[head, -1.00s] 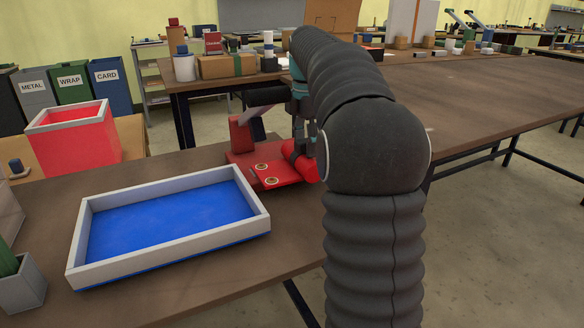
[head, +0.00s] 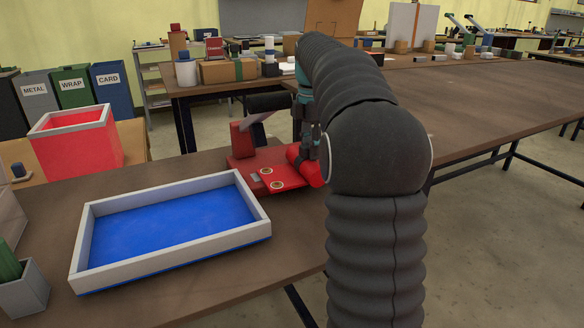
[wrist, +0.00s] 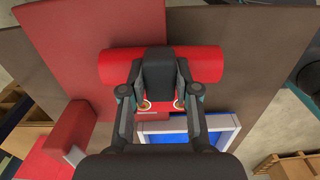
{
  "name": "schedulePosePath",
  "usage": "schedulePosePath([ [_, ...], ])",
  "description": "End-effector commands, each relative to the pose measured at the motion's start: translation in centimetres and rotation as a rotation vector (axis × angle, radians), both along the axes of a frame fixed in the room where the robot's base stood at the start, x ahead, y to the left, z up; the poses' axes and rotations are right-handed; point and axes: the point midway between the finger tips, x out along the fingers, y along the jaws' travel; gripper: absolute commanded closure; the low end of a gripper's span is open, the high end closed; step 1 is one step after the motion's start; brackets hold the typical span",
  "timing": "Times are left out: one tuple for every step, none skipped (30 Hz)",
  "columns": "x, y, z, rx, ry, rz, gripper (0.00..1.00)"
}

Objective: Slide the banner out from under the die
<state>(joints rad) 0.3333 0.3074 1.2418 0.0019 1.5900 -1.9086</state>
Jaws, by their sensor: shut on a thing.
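The red banner (head: 287,178) lies flat at its left end, with two brass eyelets near its edge, and ends in a thick roll at the right. My gripper (head: 305,162) is shut on this roll. In the wrist view the roll (wrist: 110,66) lies across my gripper (wrist: 160,102), with the eyelets visible between the fingers. The red press (head: 240,142) stands just behind and left of the banner, with an upright block and a dark handle (head: 268,102) above. A small grey piece (head: 255,177) shows on its base beside the banner's left edge. The die's underside is hidden.
A white-rimmed tray with a blue floor (head: 165,277) stands on the brown table in front of the press. A red bin with a pale rim (head: 72,120) stands at the left. The table (head: 470,110) at the right is largely clear.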

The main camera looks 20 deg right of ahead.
Motion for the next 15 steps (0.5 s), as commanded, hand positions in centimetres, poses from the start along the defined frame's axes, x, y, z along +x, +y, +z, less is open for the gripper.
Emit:
schedulePosePath([
  [0.0, -0.6, -0.5, 0.001, 0.012, -0.004, 1.00],
  [0.0, -0.9, -0.5, 0.001, 0.013, -0.004, 1.00],
  [-0.1, -1.2, -0.5, 0.001, 0.013, -0.004, 1.00],
  [-0.1, -1.4, -0.6, 0.000, 0.013, -0.004, 1.00],
  [-0.1, -1.6, -0.6, 0.000, 0.013, -0.004, 1.00],
  [0.0, -1.8, -0.6, 0.000, 0.013, -0.004, 1.00],
  [0.0, -2.0, -0.6, 0.000, 0.013, -0.004, 1.00],
  [0.0, -2.2, -0.6, 0.000, 0.013, -0.004, 1.00],
  [0.0, -2.5, -0.6, 0.000, 0.013, -0.004, 1.00],
  [0.0, -2.7, -0.6, 0.000, 0.013, -0.004, 1.00],
  [0.0, -2.9, -0.6, 0.000, 0.013, -0.004, 1.00],
  [0.0, -3.2, -0.6, 0.000, 0.013, -0.004, 1.00],
  [0.0, -3.4, -0.6, 0.000, 0.013, -0.004, 1.00],
  [0.0, -3.6, -0.6, 0.000, 0.013, -0.003, 1.00],
  [0.0, -3.8, -0.7, 0.000, 0.014, -0.003, 1.00],
])
